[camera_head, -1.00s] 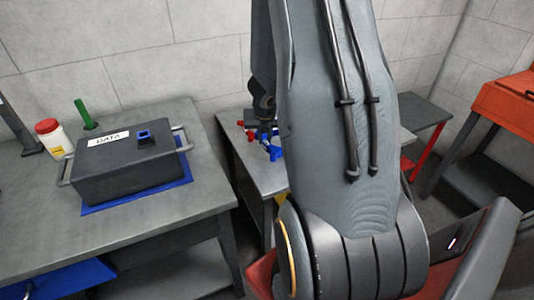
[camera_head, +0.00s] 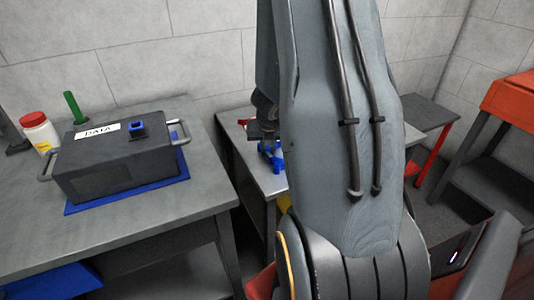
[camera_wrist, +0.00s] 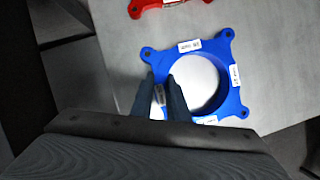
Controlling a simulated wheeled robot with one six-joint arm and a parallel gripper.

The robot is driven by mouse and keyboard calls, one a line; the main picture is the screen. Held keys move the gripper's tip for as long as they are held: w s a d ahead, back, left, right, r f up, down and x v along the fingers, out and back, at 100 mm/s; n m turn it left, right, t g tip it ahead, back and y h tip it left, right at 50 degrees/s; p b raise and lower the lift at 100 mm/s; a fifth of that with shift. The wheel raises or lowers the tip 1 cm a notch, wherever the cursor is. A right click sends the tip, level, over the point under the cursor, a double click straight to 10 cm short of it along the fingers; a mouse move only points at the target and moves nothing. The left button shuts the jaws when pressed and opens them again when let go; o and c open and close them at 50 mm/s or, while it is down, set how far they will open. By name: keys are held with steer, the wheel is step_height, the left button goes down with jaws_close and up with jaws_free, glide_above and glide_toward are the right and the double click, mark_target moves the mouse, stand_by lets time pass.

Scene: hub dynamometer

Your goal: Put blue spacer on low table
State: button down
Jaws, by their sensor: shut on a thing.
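The blue spacer (camera_wrist: 217,60) is a square plate with a large round hole and an eared tab at each corner, with small white labels. My gripper (camera_wrist: 163,82) is shut on its left side in the wrist view. A grey table (camera_wrist: 120,50) lies beneath it; I cannot tell whether the spacer touches the top. In the head view the spacer (camera_head: 277,158) shows only partly, beside my arm, over the small grey table (camera_head: 241,150), which stands lower than the workbench. Much of that table is hidden by my arm.
A red part (camera_wrist: 150,5) lies on the table near the spacer. The left workbench (camera_head: 150,235) holds a dark DATA box (camera_head: 115,165) on a blue mat, a white jar (camera_head: 38,132) and a green rod (camera_head: 74,107).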

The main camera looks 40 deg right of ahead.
steer(key=shift+f, duration=0.15)
steer(key=c, duration=1.7)
jaws_free()
steer(key=p+v, duration=0.9)
steer(key=v, duration=0.3)
steer(key=s+a+r+n+y, duration=0.1)
steer(key=a+r+n, duration=0.1)
steer(key=a+n, duration=0.5)
steer(key=s+a+r+n+y, duration=0.1)
steer(key=s+a+r+n, duration=0.1)
steer(key=a+n, duration=0.5)
steer(key=s+a+r+n+g+y, duration=0.1)
steer(key=s+a+r+n, duration=0.1)
steer(key=a+n, duration=0.6)
steer(key=shift+s+r+n+y, duration=0.15)
steer(key=shift+r+n, duration=0.1)
steer(key=shift+n, duration=1.6)
steer(key=shift+r+n+y, duration=0.15)
steer(key=shift+r+n, duration=0.15)
steer(key=shift+n, duration=1.55)
steer(key=shift+s+a+r+n+g+h, duration=0.15)
steer(key=shift+s+a+r+n+g, duration=0.25)
steer(key=shift+s+n, duration=1.45)
steer(key=shift+s+a+r+n+g+h, duration=0.25)
steer(key=shift+s+a+n, duration=0.35)
steer(key=shift+n, duration=2.2)
steer(key=shift+s+a+r+n+g+h, duration=0.1)
steer(key=shift+s+a+r+n+g, duration=0.2)
steer(key=shift+s+n, duration=1.6)
